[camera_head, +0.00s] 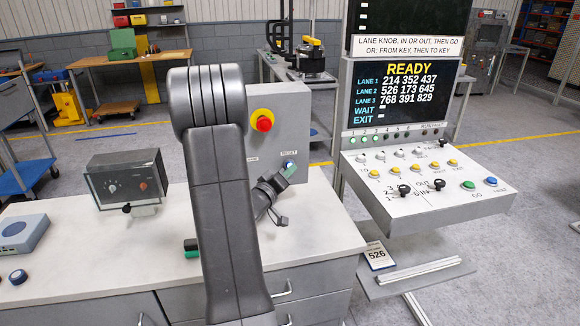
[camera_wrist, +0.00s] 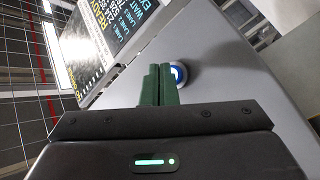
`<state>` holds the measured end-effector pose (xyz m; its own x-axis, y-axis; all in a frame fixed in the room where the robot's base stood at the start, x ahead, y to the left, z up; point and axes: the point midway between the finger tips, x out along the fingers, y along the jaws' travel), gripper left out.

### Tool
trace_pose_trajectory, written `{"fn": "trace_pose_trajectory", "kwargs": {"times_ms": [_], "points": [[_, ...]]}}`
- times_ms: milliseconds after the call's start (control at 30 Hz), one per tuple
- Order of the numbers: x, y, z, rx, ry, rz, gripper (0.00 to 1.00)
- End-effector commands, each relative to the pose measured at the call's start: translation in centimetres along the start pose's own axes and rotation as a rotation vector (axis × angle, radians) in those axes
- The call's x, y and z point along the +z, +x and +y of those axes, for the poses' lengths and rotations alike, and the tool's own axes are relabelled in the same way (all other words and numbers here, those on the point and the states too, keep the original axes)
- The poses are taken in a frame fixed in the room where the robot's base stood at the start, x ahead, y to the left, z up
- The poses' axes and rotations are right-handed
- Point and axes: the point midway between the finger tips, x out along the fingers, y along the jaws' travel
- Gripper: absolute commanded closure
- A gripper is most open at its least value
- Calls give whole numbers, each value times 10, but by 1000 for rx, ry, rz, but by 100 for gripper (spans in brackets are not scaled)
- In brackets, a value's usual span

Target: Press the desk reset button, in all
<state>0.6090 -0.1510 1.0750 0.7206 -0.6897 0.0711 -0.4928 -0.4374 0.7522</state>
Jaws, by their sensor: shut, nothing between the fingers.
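The desk reset button is a blue button in a pale ring (camera_head: 289,163) on the front of the grey box, under the word RESET. In the wrist view the button (camera_wrist: 179,73) shows just right of my fingertips and is partly covered by them. My gripper (camera_head: 291,171) is shut and empty, its green fingers pointing at the button. In the wrist view the closed fingertips (camera_wrist: 161,66) overlap the button's left edge. I cannot tell whether they touch it.
The grey box (camera_head: 288,118) carries a red mushroom button (camera_head: 264,124) on a yellow ring. A control console (camera_head: 430,205) with a READY screen (camera_head: 406,92) stands to the right. A dark meter box (camera_head: 125,180) and a blue-grey device (camera_head: 20,234) sit on the desk's left.

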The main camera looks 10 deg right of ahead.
Motion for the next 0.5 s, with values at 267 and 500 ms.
{"fn": "trace_pose_trajectory", "kwargs": {"times_ms": [267,500], "points": [[-1,1,-1,0,0,0,100],[-2,3,-2,0,0,0,100]]}}
